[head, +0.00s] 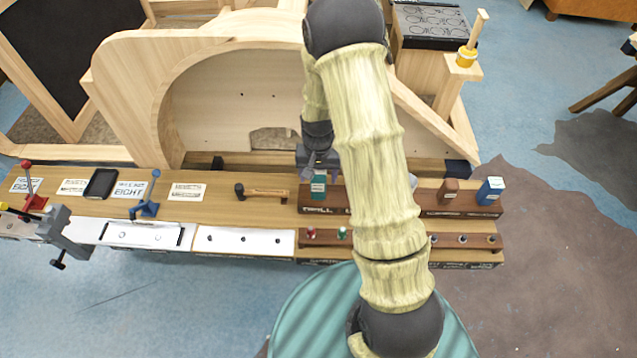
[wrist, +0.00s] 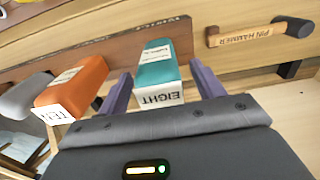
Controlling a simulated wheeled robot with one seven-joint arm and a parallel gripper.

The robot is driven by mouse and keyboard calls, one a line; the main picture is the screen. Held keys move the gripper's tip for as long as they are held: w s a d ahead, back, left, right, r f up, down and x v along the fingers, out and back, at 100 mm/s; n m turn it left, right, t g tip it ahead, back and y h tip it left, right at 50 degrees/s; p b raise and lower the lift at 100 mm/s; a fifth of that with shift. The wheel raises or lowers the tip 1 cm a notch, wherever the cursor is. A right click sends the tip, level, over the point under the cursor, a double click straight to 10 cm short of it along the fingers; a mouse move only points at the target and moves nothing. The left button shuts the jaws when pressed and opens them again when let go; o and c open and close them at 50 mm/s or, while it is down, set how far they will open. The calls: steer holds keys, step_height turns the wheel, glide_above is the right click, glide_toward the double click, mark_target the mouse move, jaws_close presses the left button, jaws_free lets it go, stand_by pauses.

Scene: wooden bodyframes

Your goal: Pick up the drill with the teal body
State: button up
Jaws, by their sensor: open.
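The drill with the teal body (wrist: 156,72) stands between the two purple fingers of my gripper (wrist: 159,73) in the wrist view. Its white end label reads EIGHT. The fingers are apart, one on each side of it; I cannot tell whether either touches it. In the head view the teal drill (head: 319,189) stands at the left end of the brown rack (head: 429,207), with my gripper (head: 318,163) just at its top. My arm hides the middle of the rack.
An orange tool labelled TEN (wrist: 72,88) stands beside the drill in the wrist view, with a grey one beyond. A pin hammer (head: 263,193) lies left of the rack. Brown and blue tools (head: 490,190) stand at its right end. A wooden frame (head: 130,90) rises behind.

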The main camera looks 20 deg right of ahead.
steer(key=c, duration=1.3)
steer(key=shift+o, duration=0.2)
steer(key=shift+w+r, duration=0.1)
step_height(320, 180, up, 9)
steer(key=shift+f+b, duration=0.1)
steer(key=shift+b, duration=0.45)
steer(key=shift+r, duration=0.55)
